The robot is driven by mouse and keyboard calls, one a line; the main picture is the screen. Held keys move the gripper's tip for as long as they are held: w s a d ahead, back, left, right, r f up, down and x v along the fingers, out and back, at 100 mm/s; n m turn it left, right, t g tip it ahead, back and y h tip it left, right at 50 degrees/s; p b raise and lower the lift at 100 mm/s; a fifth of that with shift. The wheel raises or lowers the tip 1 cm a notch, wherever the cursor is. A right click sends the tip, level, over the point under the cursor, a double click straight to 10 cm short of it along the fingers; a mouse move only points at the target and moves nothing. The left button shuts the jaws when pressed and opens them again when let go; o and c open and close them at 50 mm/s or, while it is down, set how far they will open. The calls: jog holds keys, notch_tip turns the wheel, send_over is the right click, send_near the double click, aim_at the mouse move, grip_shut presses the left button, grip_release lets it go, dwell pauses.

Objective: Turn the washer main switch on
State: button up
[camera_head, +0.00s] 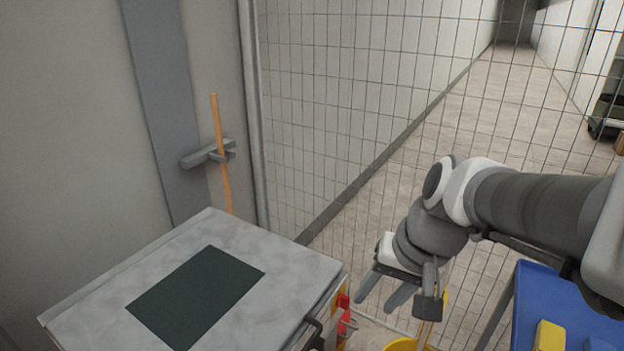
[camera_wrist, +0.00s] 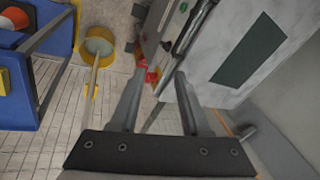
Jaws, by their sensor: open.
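The washer appears to be the grey cabinet (camera_head: 90,307) with a dark green panel on its top, at the lower left of the head view. Its top also shows in the wrist view (camera_wrist: 205,65). A red and yellow part (camera_head: 343,308), possibly the main switch, shows at the cabinet's right side. Red parts (camera_wrist: 152,76) show between the fingertips in the wrist view, but their shape and setting are unclear. My gripper (camera_head: 379,304) is open and empty, pointing down, just right of the cabinet in the head view; its two fingers (camera_wrist: 159,75) are spread apart in the wrist view.
A yellow bucket (camera_wrist: 98,45) with a pole stands on the tiled floor. A blue cart (camera_head: 545,290) is at the right. A wire mesh fence (camera_head: 370,120) runs behind. A wooden-handled pole (camera_head: 221,150) hangs on a wall bracket behind the cabinet.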

jog(key=w+f+m+g+y+b, duration=0.1)
jog(key=w+f+m+y+b, duration=0.25)
jog(key=w+f, duration=0.4)
jog(key=m+t+y+b, duration=0.6)
jog(key=m+t+y, duration=0.3)
jog(key=m, duration=0.9)
send_near(349, 303)
jog(key=x, duration=0.2)
jog(key=b+x, duration=0.1)
jog(key=x, duration=0.6)
jog(key=shift+w+a+f, duration=0.1)
jog(key=shift+w, duration=0.05)
grip_shut()
